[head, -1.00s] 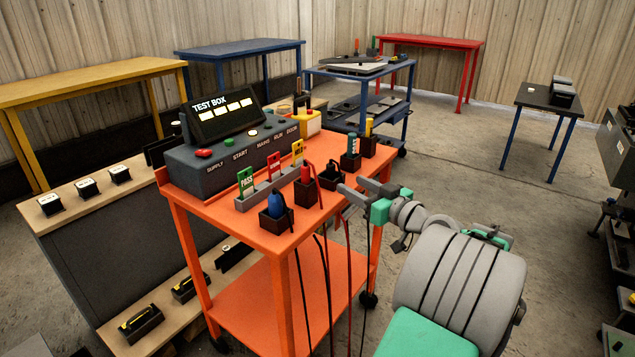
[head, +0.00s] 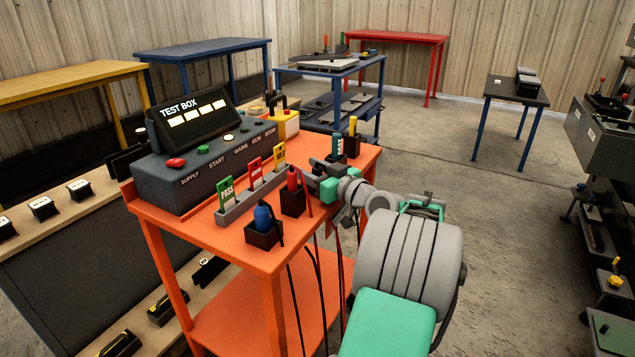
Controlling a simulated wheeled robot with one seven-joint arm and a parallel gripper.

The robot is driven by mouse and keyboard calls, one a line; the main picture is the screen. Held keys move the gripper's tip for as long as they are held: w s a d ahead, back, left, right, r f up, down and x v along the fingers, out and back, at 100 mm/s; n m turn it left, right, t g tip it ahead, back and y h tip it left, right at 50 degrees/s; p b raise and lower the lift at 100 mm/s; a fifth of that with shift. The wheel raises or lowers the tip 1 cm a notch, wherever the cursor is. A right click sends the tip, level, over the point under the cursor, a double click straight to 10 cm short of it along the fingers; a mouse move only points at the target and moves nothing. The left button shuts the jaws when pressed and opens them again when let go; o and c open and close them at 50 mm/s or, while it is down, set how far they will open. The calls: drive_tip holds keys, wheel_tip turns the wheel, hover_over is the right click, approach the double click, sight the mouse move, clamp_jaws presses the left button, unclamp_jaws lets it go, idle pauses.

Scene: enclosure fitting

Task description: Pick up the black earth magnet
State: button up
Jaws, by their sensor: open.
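My gripper (head: 312,174) is over the right front part of the orange cart's top, its fingers pointing left. It is open. In the earlier frame a small black piece stood in a black holder here, between the red and teal pieces; it fits the black earth magnet. Now my gripper and wrist cover that spot, so the magnet is almost wholly hidden. I cannot tell whether it is between the fingers or touching them.
The red-handled piece (head: 292,181) and blue-handled piece (head: 262,214) stand in black holders close by. A teal piece (head: 337,146) stands behind my gripper. The card rack (head: 238,212) and test box (head: 190,170) fill the left. Leads hang from the cart's front.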

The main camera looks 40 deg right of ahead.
drive_tip(key=shift+w, duration=0.1)
drive_tip(key=shift+c, duration=0.3)
clamp_jaws()
idle(0.4)
